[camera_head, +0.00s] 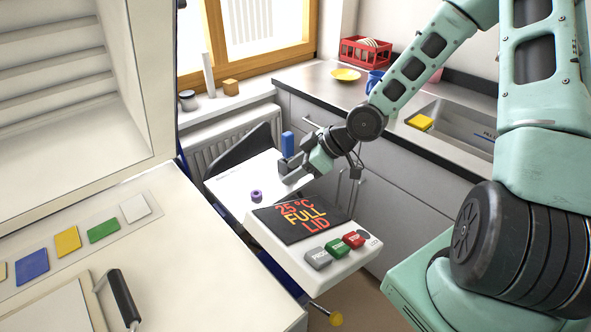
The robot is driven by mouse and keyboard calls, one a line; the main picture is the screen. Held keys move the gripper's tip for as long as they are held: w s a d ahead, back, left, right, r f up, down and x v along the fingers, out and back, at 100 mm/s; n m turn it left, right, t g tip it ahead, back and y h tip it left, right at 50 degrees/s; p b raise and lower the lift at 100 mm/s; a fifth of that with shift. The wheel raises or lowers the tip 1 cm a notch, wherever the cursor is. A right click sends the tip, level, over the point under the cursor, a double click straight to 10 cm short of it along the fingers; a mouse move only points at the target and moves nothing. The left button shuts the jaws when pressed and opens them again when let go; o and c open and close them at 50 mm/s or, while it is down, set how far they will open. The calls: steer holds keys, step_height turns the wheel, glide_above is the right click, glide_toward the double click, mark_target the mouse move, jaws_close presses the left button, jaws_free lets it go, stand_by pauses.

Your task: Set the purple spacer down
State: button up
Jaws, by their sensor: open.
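The purple spacer (256,196) is a small ring with a dark hole. It rests on the white surface (228,189) behind the control panel. My gripper (284,178) is open, to the right of the spacer and apart from it, a little above or at the white surface; its exact height is hard to tell. Nothing shows between its fingers. A blue block-like object (288,144) stands just behind the gripper, and the gripper partly hides that area.
The control panel (325,265) has a dark display reading "25 °C FULL LID" and grey, green and red buttons. The kiln (125,140) fills the left. Colored tiles (67,241) lie in front of it. The counter (310,85) holds a red rack (366,52) and yellow plate (345,75).

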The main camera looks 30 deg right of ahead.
steer(key=s+a+g+h, duration=0.1)
steer(key=s+a+g, duration=0.1)
steer(key=s+a, duration=0.1)
steer(key=s+a+h, duration=0.1)
steer(key=shift+s+a+r+g+h, duration=0.25)
steer(key=shift+a+g+h, duration=0.05)
steer(key=shift+a+g, duration=0.1)
steer(key=s+a+r+m+g+h, duration=0.1)
steer(key=s+a+r, duration=0.4)
steer(key=s, duration=0.5)
steer(key=s+a+r+m+g+h, duration=0.1)
steer(key=s+a+r, duration=0.4)
steer(key=s, duration=0.5)
steer(key=shift+r+g+h, duration=0.6)
steer(key=shift+r+h, duration=0.05)
steer(key=shift+h, duration=0.15)
